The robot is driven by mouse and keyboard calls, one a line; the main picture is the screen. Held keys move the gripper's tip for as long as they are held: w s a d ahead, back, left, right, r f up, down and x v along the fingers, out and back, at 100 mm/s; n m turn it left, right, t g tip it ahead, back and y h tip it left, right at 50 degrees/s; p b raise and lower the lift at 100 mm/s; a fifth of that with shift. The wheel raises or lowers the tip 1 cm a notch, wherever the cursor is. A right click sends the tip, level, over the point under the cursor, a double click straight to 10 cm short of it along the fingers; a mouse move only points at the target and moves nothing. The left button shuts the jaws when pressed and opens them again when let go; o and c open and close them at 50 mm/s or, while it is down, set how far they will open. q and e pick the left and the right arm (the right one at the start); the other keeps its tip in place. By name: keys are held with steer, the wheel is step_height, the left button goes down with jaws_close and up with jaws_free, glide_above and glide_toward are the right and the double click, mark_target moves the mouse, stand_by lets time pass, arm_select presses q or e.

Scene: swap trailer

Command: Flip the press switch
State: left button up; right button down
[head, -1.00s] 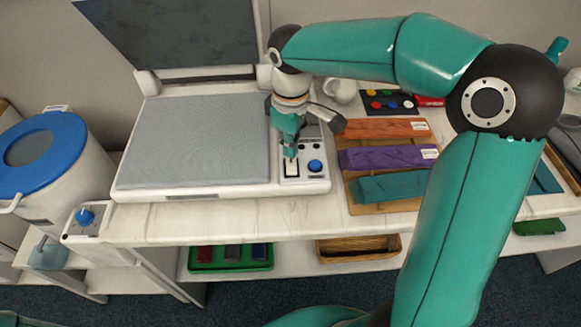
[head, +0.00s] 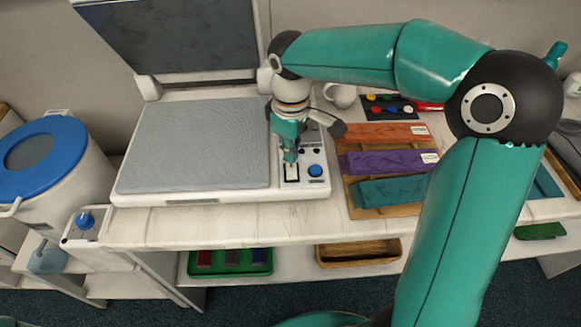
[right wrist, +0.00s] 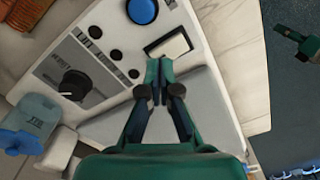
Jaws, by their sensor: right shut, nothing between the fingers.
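The press switch (head: 292,174) is a white rocker in a black frame on the heat press's control panel, left of a round blue button (head: 315,170). In the right wrist view the switch (right wrist: 169,47) shows just beyond my fingertips, below the blue button (right wrist: 142,11). My right gripper (head: 290,157) points down at the switch from above, shut and empty. In the right wrist view its tips (right wrist: 160,66) meet at the near edge of the switch frame. I cannot tell whether they touch it. My left gripper is not clearly in view.
The press (head: 190,195) has its upper plate (head: 180,35) raised and its grey pad bare. Folded orange, purple and teal cloths lie on a wooden board (head: 357,209) to the right. A drum with a blue lid (head: 65,140) stands left. Several dark knobs share the panel.

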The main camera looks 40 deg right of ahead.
mark_target(291, 165)
steer(key=shift+f+b, duration=0.85)
steer(key=shift+f, duration=0.3)
stand_by(0.9)
steer(key=shift+r+p, duration=3.15)
steer(key=shift+r, duration=0.45)
